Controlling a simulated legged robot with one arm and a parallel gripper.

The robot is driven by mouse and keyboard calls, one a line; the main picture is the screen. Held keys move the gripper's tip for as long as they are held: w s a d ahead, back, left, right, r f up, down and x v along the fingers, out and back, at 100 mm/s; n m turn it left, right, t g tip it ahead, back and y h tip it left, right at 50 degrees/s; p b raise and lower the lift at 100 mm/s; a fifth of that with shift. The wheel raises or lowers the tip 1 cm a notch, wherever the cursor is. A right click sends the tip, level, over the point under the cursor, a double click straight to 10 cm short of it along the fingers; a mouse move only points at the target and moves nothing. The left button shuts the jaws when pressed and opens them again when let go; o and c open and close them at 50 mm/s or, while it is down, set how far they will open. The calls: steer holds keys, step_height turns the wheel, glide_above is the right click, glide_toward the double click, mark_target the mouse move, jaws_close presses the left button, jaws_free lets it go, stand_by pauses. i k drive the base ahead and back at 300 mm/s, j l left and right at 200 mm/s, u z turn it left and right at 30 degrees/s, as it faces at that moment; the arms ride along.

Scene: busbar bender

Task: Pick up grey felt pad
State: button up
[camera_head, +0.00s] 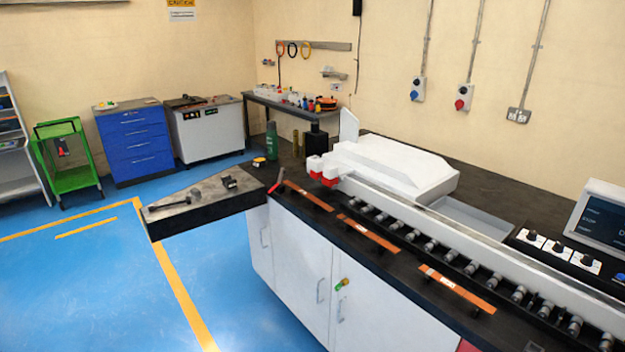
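No item stands out clearly as a grey felt pad. A flat grey surface (207,190) lies on the left end of the black bench, with a dark hammer-like tool (176,202) and a small black block (229,182) on it. I cannot tell whether this surface is felt or metal. My gripper is not in view.
The bench (300,290) carries a white bending machine (395,165), a roller row (430,245), copper strips (368,234), a green bottle (272,141) and a control panel (600,222). A green cart (68,160) and blue cabinet (137,145) stand behind. Blue floor (90,285) at left is clear.

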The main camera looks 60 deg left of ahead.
mark_target(197, 193)
steer(key=u, duration=2.95)
